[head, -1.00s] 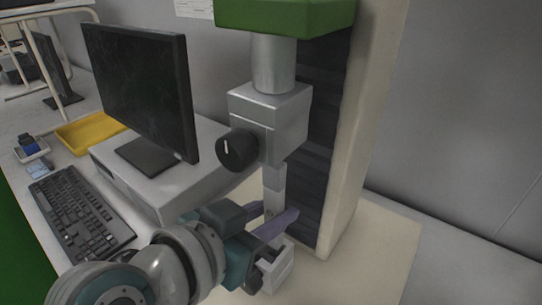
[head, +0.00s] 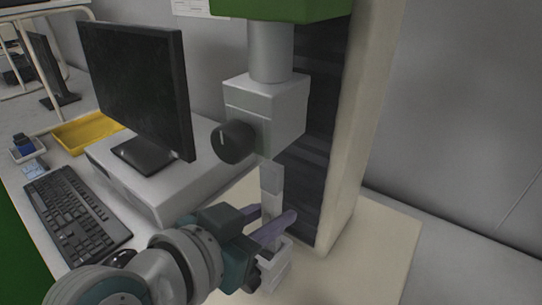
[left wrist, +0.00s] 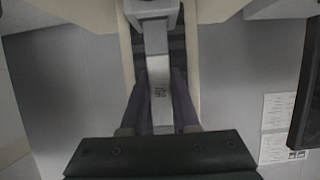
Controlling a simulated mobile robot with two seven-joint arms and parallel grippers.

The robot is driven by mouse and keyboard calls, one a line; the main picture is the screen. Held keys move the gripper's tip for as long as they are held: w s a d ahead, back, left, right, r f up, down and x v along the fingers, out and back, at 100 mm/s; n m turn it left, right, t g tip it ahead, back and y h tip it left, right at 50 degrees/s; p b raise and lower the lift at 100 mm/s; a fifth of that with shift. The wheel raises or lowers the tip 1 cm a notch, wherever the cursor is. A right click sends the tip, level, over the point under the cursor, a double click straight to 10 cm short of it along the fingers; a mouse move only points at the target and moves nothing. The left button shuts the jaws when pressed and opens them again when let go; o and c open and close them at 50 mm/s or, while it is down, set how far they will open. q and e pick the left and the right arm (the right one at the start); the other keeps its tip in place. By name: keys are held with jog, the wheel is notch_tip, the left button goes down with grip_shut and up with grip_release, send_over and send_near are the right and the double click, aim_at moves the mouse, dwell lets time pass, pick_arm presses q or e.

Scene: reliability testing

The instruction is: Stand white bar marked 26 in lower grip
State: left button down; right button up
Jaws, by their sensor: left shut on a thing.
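The white bar marked 26 (head: 272,178) stands about upright below the upper grip (head: 262,112). My left gripper (head: 268,229) is shut on it, with purple fingers on either side. In the left wrist view the bar (left wrist: 160,108) lies between the two fingers (left wrist: 161,100), and its dark marking is visible. The lower grip (head: 275,272) is a pale block directly below my fingers. It also appears to show at the top of the left wrist view (left wrist: 152,7). The fingers partly hide the bar's lower end, so I cannot tell how deep it sits. My right gripper is not in view.
The tester's cream column (head: 348,150) stands close behind the bar. A black knob (head: 233,142) sticks out from the upper grip. A monitor (head: 135,85), keyboard (head: 75,213) and yellow tray (head: 88,131) are to the left. The pale base (head: 385,240) is bare at right.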

aim_at(270, 247)
pick_arm(q)
jog(key=shift+f+b, duration=0.35)
jog(key=shift+f, duration=0.15)
jog(key=shift+f+b, duration=1.15)
jog(key=shift+f, duration=0.05)
jog(key=c, duration=0.6)
grip_release()
